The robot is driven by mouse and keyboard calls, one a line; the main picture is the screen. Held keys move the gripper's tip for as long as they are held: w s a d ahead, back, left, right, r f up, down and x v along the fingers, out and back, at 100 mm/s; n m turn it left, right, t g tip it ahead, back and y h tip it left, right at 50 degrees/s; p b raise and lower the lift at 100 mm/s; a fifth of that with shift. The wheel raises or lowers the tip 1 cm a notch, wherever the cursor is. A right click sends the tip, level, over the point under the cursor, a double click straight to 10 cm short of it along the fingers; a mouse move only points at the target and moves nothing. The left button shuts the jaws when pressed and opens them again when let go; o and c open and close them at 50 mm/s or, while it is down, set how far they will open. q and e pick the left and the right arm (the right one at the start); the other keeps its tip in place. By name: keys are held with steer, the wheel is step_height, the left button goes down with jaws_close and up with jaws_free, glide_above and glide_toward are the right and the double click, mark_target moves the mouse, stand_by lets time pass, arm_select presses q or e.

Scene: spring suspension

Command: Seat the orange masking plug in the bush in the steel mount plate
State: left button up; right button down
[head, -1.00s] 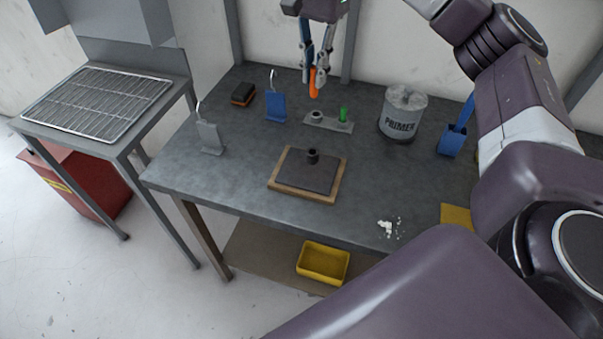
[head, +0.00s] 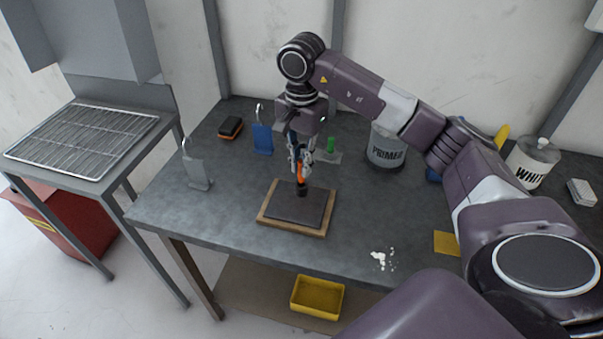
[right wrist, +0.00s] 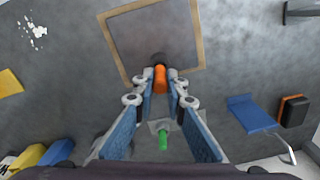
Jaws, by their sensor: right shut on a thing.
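The dark steel mount plate (head: 282,203) lies on a wooden board (head: 291,228) on the table. A short black bush (head: 302,191) stands upright on it; in the right wrist view the bush (right wrist: 158,58) lies just past the plug. My right gripper (head: 301,166) points down and is shut on the orange masking plug (head: 301,174). In the right wrist view the plug (right wrist: 160,80) sits between the fingertips. The plug is upright above the bush, its lower end at or close to the bush top; I cannot tell if they touch. My left gripper is out of view.
Behind the gripper is a small grey holder (head: 329,157) with a green plug (head: 331,144). A primer can (head: 385,150), a blue stand (head: 262,139) and a grey stand (head: 198,175) stand around. White crumbs (head: 382,259) lie near the front edge.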

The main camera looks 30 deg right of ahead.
mark_target(302, 180)
step_height(302, 180, down, 4)
steer(key=shift+r+p, duration=0.15)
steer(key=shift+p, duration=0.25)
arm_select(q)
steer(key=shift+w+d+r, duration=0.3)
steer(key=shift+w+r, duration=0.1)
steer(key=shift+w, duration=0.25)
arm_select(e)
steer(key=shift+s+a+f+b, duration=0.1)
steer(key=shift+s+f+b, duration=0.15)
steer(key=shift+f+b, duration=0.5)
steer(key=c, duration=2)
jaws_free()
steer(key=shift+s, duration=0.1)
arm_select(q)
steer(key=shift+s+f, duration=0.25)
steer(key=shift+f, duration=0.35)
arm_select(e)
steer(key=shift+o, duration=0.2)
steer(key=shift+f, duration=0.15)
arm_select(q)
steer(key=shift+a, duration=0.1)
